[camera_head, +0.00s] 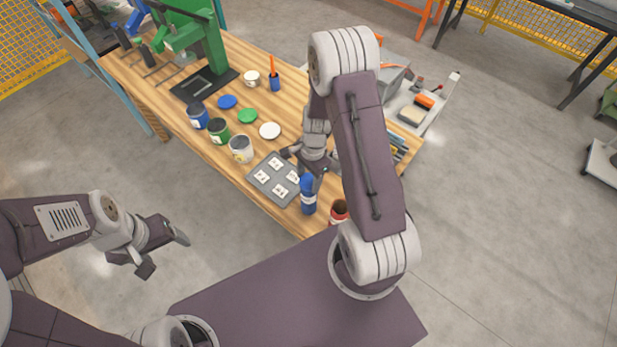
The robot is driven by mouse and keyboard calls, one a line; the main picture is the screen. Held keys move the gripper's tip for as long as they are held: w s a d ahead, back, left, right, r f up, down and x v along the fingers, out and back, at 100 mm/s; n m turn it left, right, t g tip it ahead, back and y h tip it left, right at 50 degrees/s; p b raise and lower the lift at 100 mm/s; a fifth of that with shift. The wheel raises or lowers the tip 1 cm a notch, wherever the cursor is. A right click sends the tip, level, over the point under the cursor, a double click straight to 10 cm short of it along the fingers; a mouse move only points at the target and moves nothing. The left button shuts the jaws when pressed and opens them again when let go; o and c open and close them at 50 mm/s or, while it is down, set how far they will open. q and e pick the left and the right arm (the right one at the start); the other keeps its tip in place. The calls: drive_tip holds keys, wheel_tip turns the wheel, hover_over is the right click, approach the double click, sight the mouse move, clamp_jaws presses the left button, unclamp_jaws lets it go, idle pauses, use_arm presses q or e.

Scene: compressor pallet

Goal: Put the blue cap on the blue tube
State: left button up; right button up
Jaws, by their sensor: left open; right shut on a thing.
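A flat round blue cap (227,101) lies on the wooden table, by the row of tubs. A blue tub with a white label (198,115) stands upright at the left of that row; I cannot tell whether its top is open. A slim blue bottle-like tube with a white label (308,201) is upright at the table's near edge. My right gripper (305,171) is at this tube's upper end and appears shut on it; its fingers partly hide the contact. My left gripper (164,252) is open and empty, over the floor left of the table.
A green tub (219,131), a white tub (241,149), a green cap (248,116) and a white cap (269,130) are on the table. A grey tray with cards (256,176) and a red container (339,208) are near the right gripper. A green machine (214,45) stands behind.

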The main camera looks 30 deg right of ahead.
drive_tip(key=shift+f, duration=0.1)
idle(0.6)
drive_tip(key=o, duration=1.8)
wheel_tip(320, 180, up, 7)
drive_tip(key=p, duration=0.7)
